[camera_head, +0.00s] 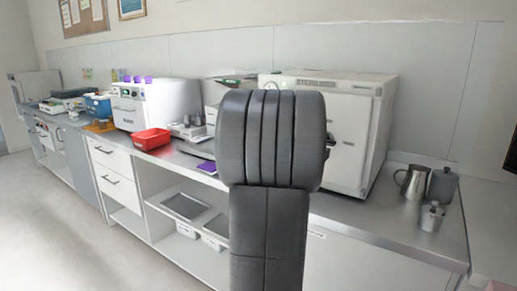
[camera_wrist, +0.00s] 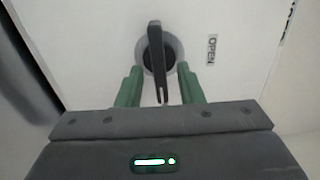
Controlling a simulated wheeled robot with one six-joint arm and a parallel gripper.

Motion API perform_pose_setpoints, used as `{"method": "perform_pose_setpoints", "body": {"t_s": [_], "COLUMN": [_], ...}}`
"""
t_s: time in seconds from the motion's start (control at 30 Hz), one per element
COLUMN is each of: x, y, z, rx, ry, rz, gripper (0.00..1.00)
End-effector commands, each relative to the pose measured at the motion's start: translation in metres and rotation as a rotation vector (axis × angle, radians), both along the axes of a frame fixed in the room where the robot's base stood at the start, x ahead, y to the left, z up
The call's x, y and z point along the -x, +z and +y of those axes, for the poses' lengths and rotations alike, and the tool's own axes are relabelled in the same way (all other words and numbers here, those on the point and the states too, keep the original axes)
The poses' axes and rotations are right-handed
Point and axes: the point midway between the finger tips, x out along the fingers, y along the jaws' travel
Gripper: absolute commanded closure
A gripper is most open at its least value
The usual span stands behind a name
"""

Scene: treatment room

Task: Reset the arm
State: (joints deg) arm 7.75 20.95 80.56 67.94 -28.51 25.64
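My gripper (camera_wrist: 160,72) shows in the wrist view with its two green fingers apart. It is open, with a black lever (camera_wrist: 155,45) upright between the fingers and gaps on both sides. The lever sits on a round grey hub on a white door (camera_wrist: 240,75), beside a label reading OPEN (camera_wrist: 211,50). Whether a finger touches the hub I cannot tell. In the head view my dark arm stands in front of a large white steriliser (camera_head: 365,110) and hides part of its front. My gripper is hidden there.
A steel counter (camera_head: 400,233) runs along the wall. A metal jug (camera_head: 412,182), a grey canister (camera_head: 442,185) and a small metal pot (camera_head: 431,216) stand to the right. A red bin (camera_head: 152,138) and a white machine (camera_head: 170,100) stand to the left. The floor at left is clear.

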Motion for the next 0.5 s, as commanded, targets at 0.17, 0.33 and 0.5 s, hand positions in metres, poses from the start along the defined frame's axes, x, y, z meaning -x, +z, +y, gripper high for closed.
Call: {"method": "perform_pose_setpoints", "body": {"t_s": [0.17,0.33,0.5], "x": [-0.0022,-0.0024,-0.0026], "y": [0.0059,0.0069,0.0069], "z": [-0.0008,0.0,0.0006], "rx": [0.166,0.332,0.458], "ry": [0.001,0.001,0.002], "rz": [0.115,0.226,0.311], "gripper": [0.66,0.66,0.66]}}
